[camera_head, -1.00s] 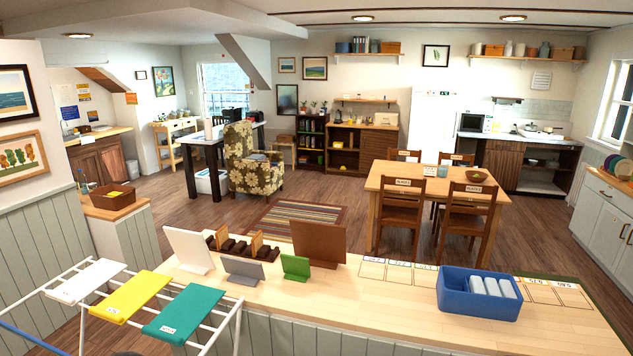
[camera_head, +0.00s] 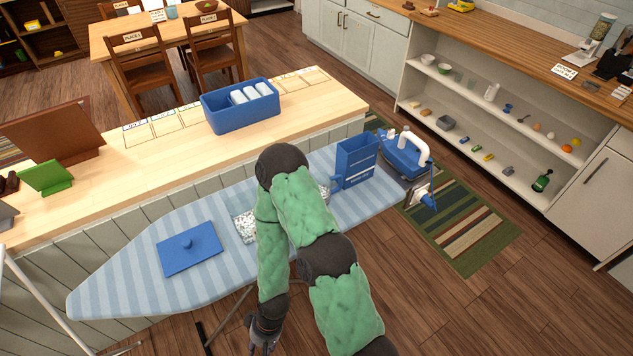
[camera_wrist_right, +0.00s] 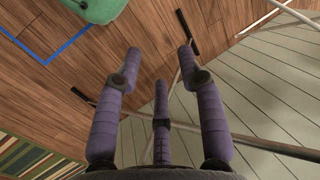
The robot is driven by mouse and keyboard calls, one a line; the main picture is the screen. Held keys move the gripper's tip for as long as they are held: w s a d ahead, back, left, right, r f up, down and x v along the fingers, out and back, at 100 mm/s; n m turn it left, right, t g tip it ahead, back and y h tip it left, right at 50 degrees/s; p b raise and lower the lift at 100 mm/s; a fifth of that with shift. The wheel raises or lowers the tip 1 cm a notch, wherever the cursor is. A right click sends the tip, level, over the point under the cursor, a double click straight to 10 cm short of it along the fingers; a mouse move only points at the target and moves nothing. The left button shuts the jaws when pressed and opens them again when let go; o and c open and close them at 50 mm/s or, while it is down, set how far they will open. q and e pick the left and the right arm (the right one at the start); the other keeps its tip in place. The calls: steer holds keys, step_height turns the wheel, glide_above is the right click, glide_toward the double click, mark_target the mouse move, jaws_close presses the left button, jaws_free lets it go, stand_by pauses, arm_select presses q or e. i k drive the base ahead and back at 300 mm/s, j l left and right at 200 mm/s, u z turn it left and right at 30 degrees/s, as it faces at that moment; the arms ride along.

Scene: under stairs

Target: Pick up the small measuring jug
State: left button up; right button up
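A blue, open-topped, jug-like container (camera_head: 357,160) with pale lettering stands on the far right part of the striped ironing board (camera_head: 110,282). It may be the small measuring jug; its lettering is too small to read. A blue steam iron (camera_head: 404,154) with a white handle stands just right of it. My right gripper (camera_head: 262,338) hangs low at the near side of the board, well apart from the container. In the right wrist view its fingers (camera_wrist_right: 160,60) are spread with nothing between them. My left gripper is not in view.
A blue lid-like plate (camera_head: 189,248) lies on the board; a speckled clear item (camera_head: 245,226) is partly hidden by my arm. A blue bin (camera_head: 241,106) with white rolls stands on the wooden counter (camera_head: 170,152). Open shelves (camera_head: 470,125) at right hold several small items. A striped rug (camera_head: 462,228) lies below.

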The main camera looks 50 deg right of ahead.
mark_target(324, 180)
steer(key=z, duration=1.65)
